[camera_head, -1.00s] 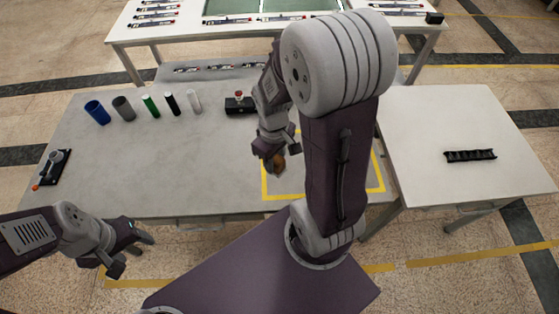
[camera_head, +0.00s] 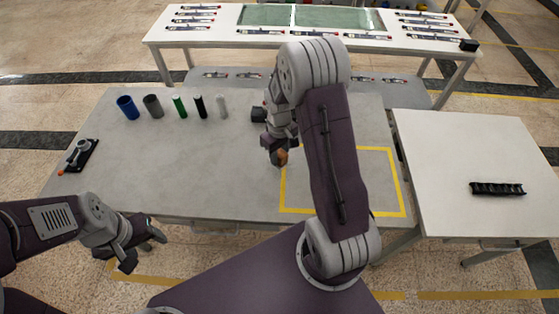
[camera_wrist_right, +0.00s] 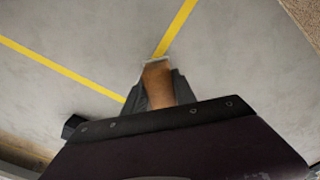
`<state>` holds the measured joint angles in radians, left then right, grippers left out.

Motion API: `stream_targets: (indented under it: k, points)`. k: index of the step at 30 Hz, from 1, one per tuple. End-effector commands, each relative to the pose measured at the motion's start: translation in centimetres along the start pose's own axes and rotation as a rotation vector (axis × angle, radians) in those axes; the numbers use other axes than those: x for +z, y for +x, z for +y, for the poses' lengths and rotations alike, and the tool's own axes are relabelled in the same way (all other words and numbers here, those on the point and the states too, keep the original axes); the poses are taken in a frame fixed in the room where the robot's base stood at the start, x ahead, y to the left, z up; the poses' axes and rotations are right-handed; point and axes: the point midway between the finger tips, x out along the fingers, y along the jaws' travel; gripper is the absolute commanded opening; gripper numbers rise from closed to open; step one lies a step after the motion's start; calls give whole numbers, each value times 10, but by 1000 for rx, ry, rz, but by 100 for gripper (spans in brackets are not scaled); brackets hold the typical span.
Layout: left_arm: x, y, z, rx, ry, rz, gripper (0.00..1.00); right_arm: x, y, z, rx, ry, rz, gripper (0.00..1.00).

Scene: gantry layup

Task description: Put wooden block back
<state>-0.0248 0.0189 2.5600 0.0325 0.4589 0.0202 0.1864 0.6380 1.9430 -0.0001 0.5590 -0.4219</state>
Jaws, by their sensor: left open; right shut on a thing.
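The wooden block (camera_wrist_right: 158,84) is brown and sits between the fingers of my right gripper (camera_wrist_right: 160,88) in the right wrist view. In the head view only a small part of the block (camera_head: 282,157) shows at the tips of my right gripper (camera_head: 279,155). It is over the grey table (camera_head: 230,185), at the left edge of the yellow taped square (camera_head: 345,212). I cannot tell how far the block is above the table. My left gripper (camera_head: 142,245) is open and empty, in front of the table's near edge at the left.
A blue cup (camera_head: 127,107), a grey cup (camera_head: 153,106), a green cylinder (camera_head: 179,106), a black one (camera_head: 200,106) and a white one (camera_head: 222,106) stand at the back left. A black device (camera_head: 79,156) lies at the left edge. A white table (camera_head: 450,150) holds a black rack (camera_head: 497,189).

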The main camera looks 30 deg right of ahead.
Motion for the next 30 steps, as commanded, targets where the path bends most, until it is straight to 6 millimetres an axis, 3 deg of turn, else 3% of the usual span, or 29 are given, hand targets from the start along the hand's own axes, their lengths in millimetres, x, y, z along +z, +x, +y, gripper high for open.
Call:
stream_targets:
  k: [3, 6, 17, 18, 20, 30]
  points:
    - [0, 1, 0, 0, 0, 0, 59, 2, 24, -1, -3, 0, -6, 0]
    - [0, 1, 0, 0, 0, 0, 59, 1, 33, -1, -2, 0, -3, 0]
    - [0, 4, 0, 0, 0, 0, 59, 1, 38, 0, -1, 0, -1, 0]
    - [0, 3, 0, 0, 0, 0, 59, 1, 37, 0, -1, 0, -1, 38]
    - [0, 3, 0, 0, 0, 0, 59, 1, 37, 0, -1, 0, -1, 54]
    - [0, 0, 0, 0, 0, 0, 59, 1, 33, 0, -1, 0, -1, 54]
